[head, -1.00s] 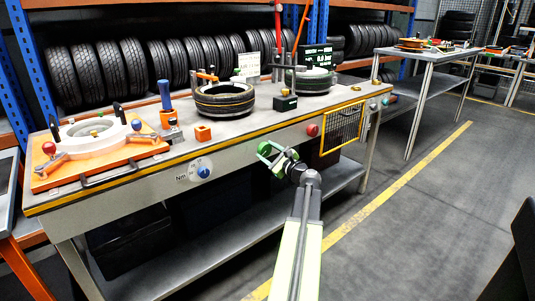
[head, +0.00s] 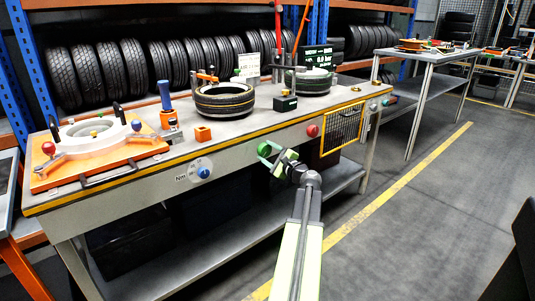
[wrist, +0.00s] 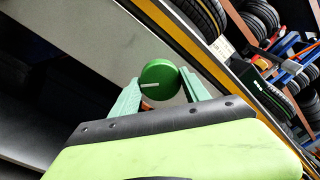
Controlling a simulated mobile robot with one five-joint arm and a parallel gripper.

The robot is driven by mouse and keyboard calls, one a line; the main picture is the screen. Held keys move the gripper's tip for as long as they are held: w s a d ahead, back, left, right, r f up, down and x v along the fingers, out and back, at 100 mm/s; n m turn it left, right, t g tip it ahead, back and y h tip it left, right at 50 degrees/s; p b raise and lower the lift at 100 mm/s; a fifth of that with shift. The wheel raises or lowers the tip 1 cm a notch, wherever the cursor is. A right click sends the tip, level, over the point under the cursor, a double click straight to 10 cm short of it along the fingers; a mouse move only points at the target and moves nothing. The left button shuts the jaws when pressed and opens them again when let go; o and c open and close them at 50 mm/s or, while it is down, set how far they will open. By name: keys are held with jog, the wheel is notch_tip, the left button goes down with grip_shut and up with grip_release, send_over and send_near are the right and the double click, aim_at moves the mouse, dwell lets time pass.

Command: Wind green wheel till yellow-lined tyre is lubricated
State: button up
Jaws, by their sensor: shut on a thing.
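The green wheel (wrist: 158,80) is on the front face of the bench, between the two pale green fingers of my gripper (wrist: 155,92) in the wrist view. It has a short white mark on its face. My gripper is shut on it; in the head view my gripper (head: 268,156) is at the bench front and largely hides the wheel. A tyre with a pale line around its side (head: 225,101) lies flat on the bench, up and left of my gripper.
A second tyre (head: 312,80) lies further right beside a black display (head: 316,57). A blue knob (head: 203,172) and a red button (head: 312,131) sit on the bench front. An orange board with a white ring (head: 95,133) is at the left.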

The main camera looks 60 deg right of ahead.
jog(key=o, duration=1.4)
jog(key=shift+c, duration=0.2)
jog(key=v, duration=1.7)
jog(key=shift+s+b, duration=0.2)
jog(key=shift+b, duration=0.1)
